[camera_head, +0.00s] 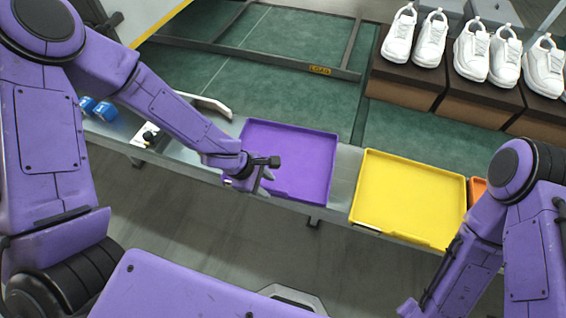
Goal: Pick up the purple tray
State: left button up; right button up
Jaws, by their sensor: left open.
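The purple tray (295,158) lies flat and empty on the grey metal bench, left of a yellow tray. My left gripper (266,181) is at the tray's left front edge and overlaps it in the picture. Its jaws are open, and I cannot tell whether they touch the rim. The gripper hides part of the tray's near left side. My right arm comes in at the right, but its gripper is not in view.
The yellow tray (408,195) is to the right, with an orange tray (478,187) partly hidden by my right arm. White shoes (471,50) stand on brown boxes (405,88) behind. Blue dumbbell-like objects (98,109) lie on the bench (345,172) at the left.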

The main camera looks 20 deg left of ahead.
aim_at(267, 188)
pick_arm(q)
jog(key=x, duration=0.1)
jog(key=b+x, duration=0.1)
jog(key=x, duration=0.2)
jog(key=shift+s+a+f, duration=0.1)
jog(key=shift+a+f, duration=0.1)
jog(key=shift+f, duration=0.3)
jog(key=shift+d, duration=0.1)
grip_shut()
jog(key=shift+r, duration=0.2)
